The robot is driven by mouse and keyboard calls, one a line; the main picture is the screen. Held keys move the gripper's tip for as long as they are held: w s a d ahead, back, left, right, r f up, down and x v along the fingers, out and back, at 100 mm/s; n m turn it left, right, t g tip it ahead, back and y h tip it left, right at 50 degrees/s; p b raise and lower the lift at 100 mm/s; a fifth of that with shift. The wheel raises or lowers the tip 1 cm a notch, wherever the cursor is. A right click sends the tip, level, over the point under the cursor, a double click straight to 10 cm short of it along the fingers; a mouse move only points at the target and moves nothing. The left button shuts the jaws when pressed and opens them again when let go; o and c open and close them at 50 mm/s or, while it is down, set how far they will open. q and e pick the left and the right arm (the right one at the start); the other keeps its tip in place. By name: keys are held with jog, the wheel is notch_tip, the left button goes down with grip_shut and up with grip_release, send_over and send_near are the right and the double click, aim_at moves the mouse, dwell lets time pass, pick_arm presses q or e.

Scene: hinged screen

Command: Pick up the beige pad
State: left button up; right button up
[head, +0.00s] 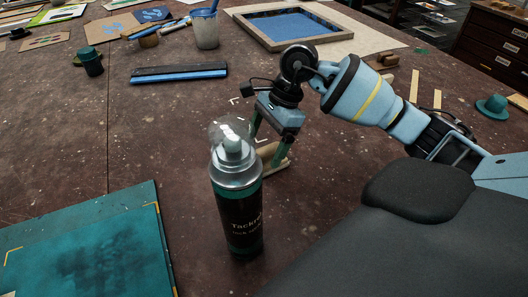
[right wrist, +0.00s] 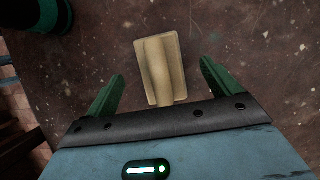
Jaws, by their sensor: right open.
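The beige pad (right wrist: 158,70) lies on the dark table, with a raised ridge along its middle. In the right wrist view it shows between the two green fingers, with a gap on each side. In the head view the pad (head: 267,151) is partly hidden behind the spray can and my fingers. My right gripper (head: 270,141) is open and points down at the pad, one finger on each side. Whether the fingertips reach the table is hard to tell. My left gripper is not in view.
A black spray can (head: 238,215) with a silver top and clear cap stands close in front of my right gripper. A teal board (head: 85,245) lies at the lower left. A squeegee (head: 178,73), a cup (head: 205,30) and a framed screen (head: 288,27) lie farther back.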

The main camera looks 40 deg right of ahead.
aim_at(264, 148)
jog(key=shift+d+x, duration=0.2)
jog(key=shift+x, duration=2)
jog(key=shift+s+f, duration=0.1)
jog(key=shift+s, duration=0.05)
jog(key=c, duration=1.1)
jog(key=shift+c, duration=0.2)
notch_tip(264, 148, up, 10)
jog(key=shift+r, duration=0.1)
